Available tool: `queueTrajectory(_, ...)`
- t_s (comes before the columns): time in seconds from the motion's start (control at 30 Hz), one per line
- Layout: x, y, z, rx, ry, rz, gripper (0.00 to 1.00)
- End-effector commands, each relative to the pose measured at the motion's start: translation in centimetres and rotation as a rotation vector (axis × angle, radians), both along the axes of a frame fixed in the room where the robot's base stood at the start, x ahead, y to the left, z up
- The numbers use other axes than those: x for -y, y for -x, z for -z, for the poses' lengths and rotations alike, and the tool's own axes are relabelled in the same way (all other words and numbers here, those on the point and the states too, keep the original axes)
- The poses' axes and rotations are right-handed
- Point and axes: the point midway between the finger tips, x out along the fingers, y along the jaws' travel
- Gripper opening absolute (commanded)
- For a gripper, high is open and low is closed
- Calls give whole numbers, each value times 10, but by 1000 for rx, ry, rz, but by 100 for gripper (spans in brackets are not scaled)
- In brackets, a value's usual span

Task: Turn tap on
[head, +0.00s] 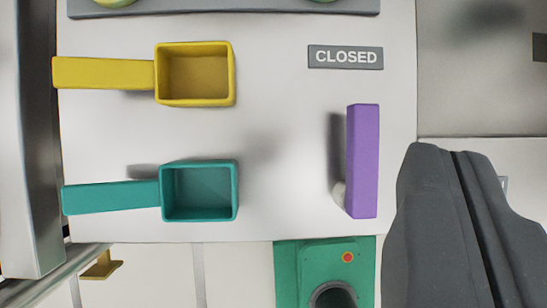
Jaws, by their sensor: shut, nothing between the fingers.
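A purple bar-shaped handle (362,160) stands upright on the white panel, below a grey sign (345,57) reading CLOSED. A small pale stem shows behind its lower left side. I take this handle to be the tap's lever; no spout is clearly visible. My gripper (453,153) is dark grey and comes up from the lower right. Its fingers are shut together and empty. In the picture the fingers lie just right of the purple handle, with a narrow gap between them. How far they are from the panel in depth is unclear.
A yellow open box with a handle (105,73) and a teal one (110,197) stick out at left. A green block (297,262) with a red-orange button and dark round part is below. A metal post (40,150) stands far left. The panel's middle is clear.

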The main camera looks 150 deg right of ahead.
Motion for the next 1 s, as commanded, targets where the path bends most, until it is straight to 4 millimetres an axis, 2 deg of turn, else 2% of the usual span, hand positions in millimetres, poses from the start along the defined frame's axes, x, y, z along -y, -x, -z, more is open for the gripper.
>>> queueTrajectory(0.03, -15, 0, 16, -24, 11, 2, 0)
queueTrajectory(0.13, -37, 5, 44, -58, 32, 20, 0)
queueTrajectory(0.33, -65, 17, 80, -103, 61, 48, 0)
queueTrajectory(0.57, -74, 23, 90, -115, 68, 59, 0)
queueTrajectory(0.87, -72, 22, 91, -115, 68, 59, 0)
queueTrajectory(1.0, -67, 19, 99, -116, 69, 60, 0)
